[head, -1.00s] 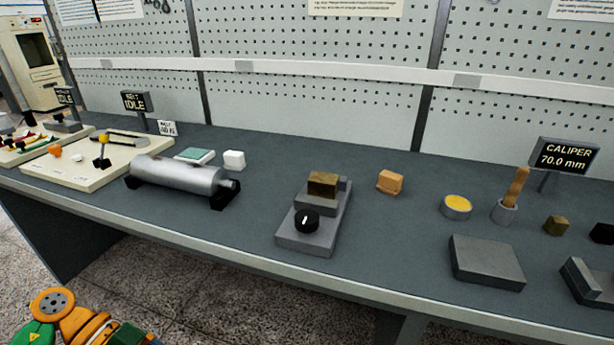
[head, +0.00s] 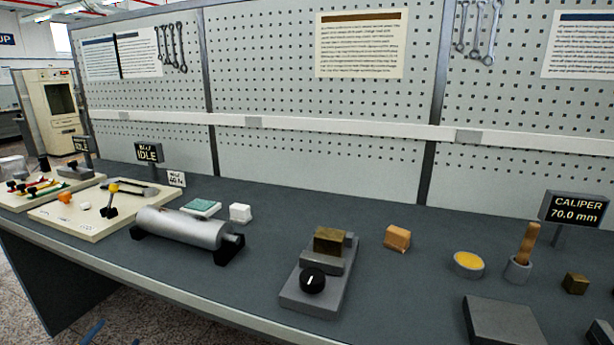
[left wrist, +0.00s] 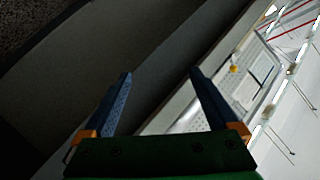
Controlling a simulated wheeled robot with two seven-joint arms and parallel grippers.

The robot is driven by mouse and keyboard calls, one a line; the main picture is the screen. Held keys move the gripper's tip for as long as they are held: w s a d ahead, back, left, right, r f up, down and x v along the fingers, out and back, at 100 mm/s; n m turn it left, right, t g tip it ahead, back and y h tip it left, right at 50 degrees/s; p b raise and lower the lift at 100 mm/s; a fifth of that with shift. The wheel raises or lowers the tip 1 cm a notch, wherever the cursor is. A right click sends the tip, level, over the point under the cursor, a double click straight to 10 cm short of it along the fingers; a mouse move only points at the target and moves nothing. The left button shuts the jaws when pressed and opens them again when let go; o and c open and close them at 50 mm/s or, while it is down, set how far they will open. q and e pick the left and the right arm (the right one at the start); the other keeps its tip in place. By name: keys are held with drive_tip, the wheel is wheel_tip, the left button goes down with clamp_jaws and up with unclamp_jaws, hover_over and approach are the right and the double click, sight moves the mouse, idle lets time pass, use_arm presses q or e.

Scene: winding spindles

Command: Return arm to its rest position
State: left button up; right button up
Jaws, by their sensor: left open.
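My left gripper (left wrist: 160,73) is open in the left wrist view, its two blue fingers wide apart with nothing between them. In the head view only small blue parts of the left gripper (head: 112,336) show at the bottom left edge, over the floor in front of the bench (head: 190,301). It is apart from everything on the bench. The rest of the left arm is out of the head view. My right gripper is in neither view.
On the bench stand a silver cylinder (head: 184,229) on black supports, a grey block with a black knob (head: 312,281), an orange-brown block (head: 397,237), a yellow-topped tin (head: 468,264) and a caliper display (head: 574,209) reading 70.0 mm. The floor in front is free.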

use_arm(q)
drive_tip(key=s+d+f+n+g, duration=0.15)
drive_tip(key=s+f, duration=0.25)
drive_tip(key=f, duration=0.4)
drive_tip(key=s+d+f+g, duration=0.2)
drive_tip(key=s+f, duration=0.1)
drive_tip(key=f, duration=0.4)
drive_tip(key=s+d+f+n+g+h, duration=0.1)
drive_tip(key=s+d+f+g, duration=0.3)
drive_tip(key=s+f, duration=0.45)
drive_tip(key=s+d+f+g+h, duration=0.2)
drive_tip(key=s+d+f, duration=0.45)
drive_tip(key=s, duration=0.25)
drive_tip(key=s+d+f+g+h, duration=0.1)
drive_tip(key=s+d+f+g, duration=0.15)
drive_tip(key=s+d, duration=0.4)
drive_tip(key=s+d+f+g, duration=0.1)
drive_tip(key=s+d+f, duration=0.2)
drive_tip(key=s, duration=0.7)
wheel_tip(320, 180, up, 8)
drive_tip(key=p, duration=0.7)
drive_tip(key=shift+d+f+p, duration=0.15)
drive_tip(key=shift+d+p, duration=0.05)
drive_tip(key=shift+p, duration=0.2)
drive_tip(key=shift+n, duration=0.25)
